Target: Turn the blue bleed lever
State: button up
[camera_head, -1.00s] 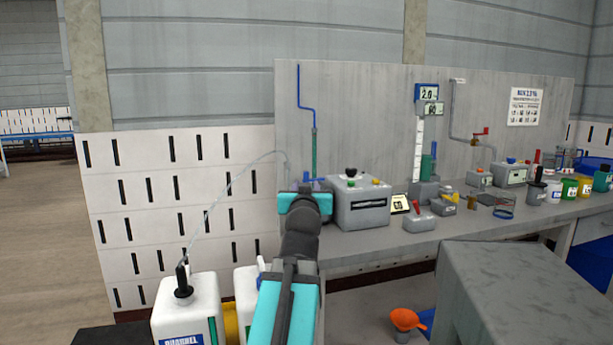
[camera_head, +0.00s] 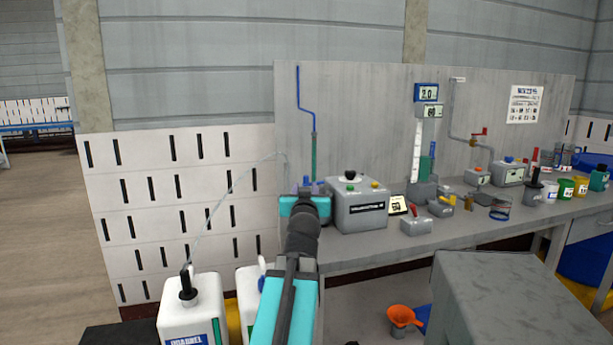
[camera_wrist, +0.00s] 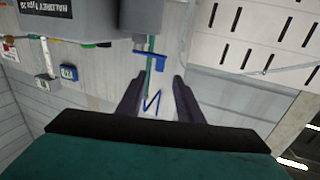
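A blue handle-like piece (camera_wrist: 150,55), which looks like the bleed lever, sits across the green tube in the wrist view, with a short bent end. In the head view that spot is mostly hidden behind my gripper (camera_head: 308,188). The green tube (camera_head: 314,157) stands upright against the grey panel, with a bent blue pipe (camera_head: 300,92) above it. In the wrist view my gripper (camera_wrist: 156,80) is open, its two dark fingers apart and nothing between them. The blue piece lies just beyond the fingertips, apart from them.
A grey box with knobs (camera_head: 358,205) stands right of the tube on the bench (camera_head: 400,245). Farther right are a gauge column, small boxes and coloured jars. White jugs (camera_head: 190,310) stand below at left. A grey block (camera_head: 500,290) fills the lower right. An orange funnel (camera_head: 403,315) is low down.

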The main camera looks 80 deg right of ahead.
aim_at(307, 180)
jog(key=shift+d+r+p, duration=0.1)
jog(key=shift+d+p, duration=0.65)
jog(key=shift+p, duration=3.35)
jog(key=d+p, duration=0.2)
jog(key=p, duration=0.1)
jog(key=shift+w+d, duration=0.15)
jog(key=shift+d, duration=0.65)
jog(key=shift+w+d+f+p, duration=0.1)
jog(key=shift+w+d+p, duration=0.1)
jog(key=shift+d, duration=0.95)
jog(key=shift+w+d+f+p, duration=0.1)
jog(key=shift+w+d, duration=0.05)
jog(key=shift+d, duration=1)
